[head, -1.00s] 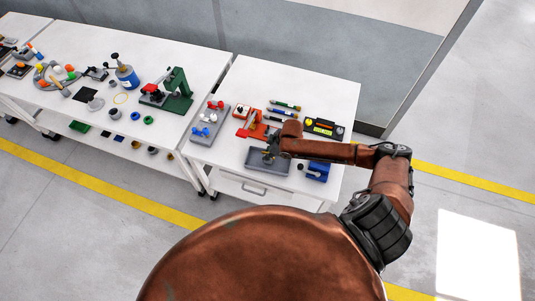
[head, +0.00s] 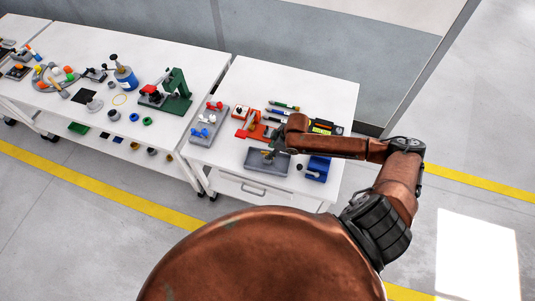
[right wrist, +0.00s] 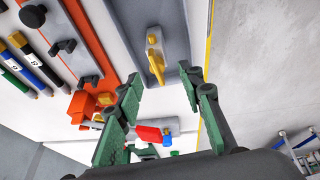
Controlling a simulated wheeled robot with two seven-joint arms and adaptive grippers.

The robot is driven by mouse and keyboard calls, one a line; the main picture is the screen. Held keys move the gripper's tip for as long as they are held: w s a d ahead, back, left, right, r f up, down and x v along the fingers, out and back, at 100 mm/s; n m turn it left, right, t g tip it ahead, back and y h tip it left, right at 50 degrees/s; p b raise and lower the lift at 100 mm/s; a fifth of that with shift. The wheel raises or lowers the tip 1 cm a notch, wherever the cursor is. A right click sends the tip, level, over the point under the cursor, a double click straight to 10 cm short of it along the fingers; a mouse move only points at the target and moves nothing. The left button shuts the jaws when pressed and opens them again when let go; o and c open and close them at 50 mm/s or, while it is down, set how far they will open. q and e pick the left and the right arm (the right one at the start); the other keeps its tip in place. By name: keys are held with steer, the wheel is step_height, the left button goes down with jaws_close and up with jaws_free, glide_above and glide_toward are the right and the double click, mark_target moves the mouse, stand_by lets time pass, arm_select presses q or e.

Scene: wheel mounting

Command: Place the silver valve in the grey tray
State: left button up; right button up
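The silver valve (right wrist: 154,45) with a yellow lever lies inside the grey tray (right wrist: 177,28) in the right wrist view. In the head view the tray (head: 254,160) sits near the table's front edge, and my arm partly hides it. My right gripper (right wrist: 160,84) has its green fingers spread apart, with the valve beyond the tips and no contact visible. In the head view this gripper (head: 274,149) hangs over the tray. My left gripper is not in view.
A grey plate with red and blue valves (head: 208,122) stands left of the tray. An orange fixture (head: 262,127) and several pens (head: 284,105) lie behind it. A blue block (head: 317,169) is at its right. A green press (head: 175,92) stands on the left table.

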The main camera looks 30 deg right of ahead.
steer(key=v, duration=0.6)
steer(key=shift+r, duration=0.35)
steer(key=shift+s, duration=0.15)
